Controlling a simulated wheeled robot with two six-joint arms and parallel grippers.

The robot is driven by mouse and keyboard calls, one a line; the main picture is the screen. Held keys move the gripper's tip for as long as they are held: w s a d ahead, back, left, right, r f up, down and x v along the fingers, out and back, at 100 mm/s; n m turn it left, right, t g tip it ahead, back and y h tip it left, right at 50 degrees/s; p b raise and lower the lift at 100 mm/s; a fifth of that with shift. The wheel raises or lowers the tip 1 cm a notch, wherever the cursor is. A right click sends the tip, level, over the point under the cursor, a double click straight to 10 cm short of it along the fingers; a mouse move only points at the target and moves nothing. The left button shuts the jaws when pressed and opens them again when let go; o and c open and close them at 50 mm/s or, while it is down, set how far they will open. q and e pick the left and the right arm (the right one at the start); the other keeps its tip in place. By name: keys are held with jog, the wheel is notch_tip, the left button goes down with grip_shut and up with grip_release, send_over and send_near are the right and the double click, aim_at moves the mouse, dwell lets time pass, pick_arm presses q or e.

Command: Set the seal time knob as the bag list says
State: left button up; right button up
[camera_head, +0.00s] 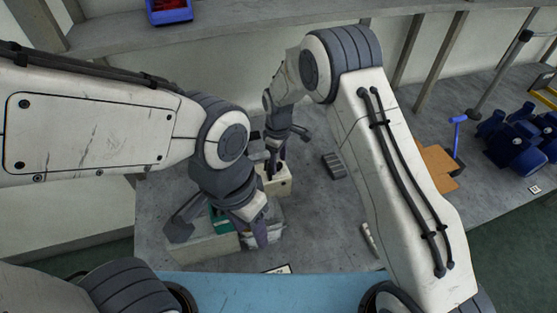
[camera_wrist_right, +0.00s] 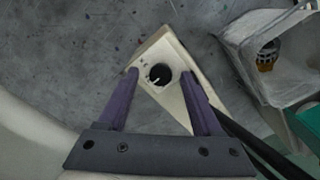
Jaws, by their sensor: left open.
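The seal time knob (camera_wrist_right: 160,74) is a round black dial with a white pointer line. It sits on top of a cream box (camera_wrist_right: 184,113), with small marks beside it too tiny to read. In the head view the same cream box (camera_head: 280,184) stands on the grey table. My right gripper (camera_wrist_right: 158,80) is open above the box, its purple fingers on either side of the knob with gaps. In the head view it (camera_head: 272,165) points down at the box. My left gripper (camera_head: 258,236) is open and low over the pale bin; its fingers are partly hidden.
A pale bin (camera_head: 205,248) with something green stands at the table's front left, close to the cream box. A dark ribbed block (camera_head: 334,165) lies right of the box. A small white label (camera_head: 277,270) is at the front edge. Blue pump parts (camera_head: 515,135) stand far right.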

aim_at(278, 164)
jog(key=shift+r, duration=0.1)
jog(key=shift+r, duration=0.3)
notch_tip(278, 164, up, 10)
jog(key=b, duration=0.2)
jog(key=shift+f+b, duration=0.15)
jog(key=shift+b, duration=0.15)
